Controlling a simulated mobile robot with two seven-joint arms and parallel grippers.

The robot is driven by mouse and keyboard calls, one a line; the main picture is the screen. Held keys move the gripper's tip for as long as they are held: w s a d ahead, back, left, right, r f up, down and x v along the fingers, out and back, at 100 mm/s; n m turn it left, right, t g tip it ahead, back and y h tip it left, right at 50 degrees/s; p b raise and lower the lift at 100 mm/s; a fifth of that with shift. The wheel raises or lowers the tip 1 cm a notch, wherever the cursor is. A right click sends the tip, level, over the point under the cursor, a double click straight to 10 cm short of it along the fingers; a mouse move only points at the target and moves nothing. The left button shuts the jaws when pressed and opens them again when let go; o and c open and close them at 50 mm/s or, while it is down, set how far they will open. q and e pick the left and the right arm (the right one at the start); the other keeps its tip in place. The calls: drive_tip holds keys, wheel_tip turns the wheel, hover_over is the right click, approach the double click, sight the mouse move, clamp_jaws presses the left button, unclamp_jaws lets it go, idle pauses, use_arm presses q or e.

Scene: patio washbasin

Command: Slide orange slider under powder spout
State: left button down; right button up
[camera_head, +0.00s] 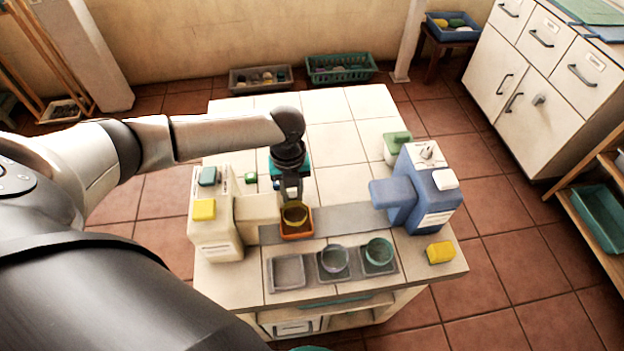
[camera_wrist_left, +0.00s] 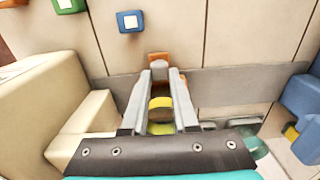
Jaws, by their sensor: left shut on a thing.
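The orange slider (camera_head: 297,236) is a small orange tray on the grey track of the tiled table. A yellow cup (camera_head: 294,217) sits in it. My left gripper (camera_head: 291,190) reaches down at its far side and is shut on the slider; in the left wrist view the fingertips (camera_wrist_left: 160,72) meet an orange part (camera_wrist_left: 158,58), with the yellow cup (camera_wrist_left: 160,103) showing between the fingers. The cream dispenser (camera_head: 214,225) stands left, its spout (camera_head: 257,208) close beside the slider. The blue dispenser's spout (camera_head: 388,192) is farther right. Which spout gives powder cannot be read. My right gripper is not in view.
In front of the track stand an empty grey holder (camera_head: 288,272), a grey cup (camera_head: 334,259) and a green cup (camera_head: 378,251). A yellow block (camera_head: 440,252) lies at the right corner. The grey track (camera_head: 345,218) is clear between the slider and the blue dispenser (camera_head: 434,190).

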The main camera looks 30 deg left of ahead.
use_arm(q)
drive_tip(key=s+a+p, duration=0.1)
drive_tip(key=a, duration=0.1)
drive_tip(key=s+a, duration=0.1)
drive_tip(key=shift+s+a+r+p, duration=0.15)
drive_tip(key=shift+s+a+p, duration=0.2)
drive_tip(key=shift+s+a, duration=0.1)
drive_tip(key=shift+a, duration=0.1)
drive_tip(key=c, duration=0.7)
unclamp_jaws()
drive_tip(key=shift+s, duration=0.1)
drive_tip(key=shift+r, duration=0.1)
wheel_tip(320, 180, up, 15)
drive_tip(key=shift+f+p, duration=0.1)
drive_tip(key=shift+p, duration=1.05)
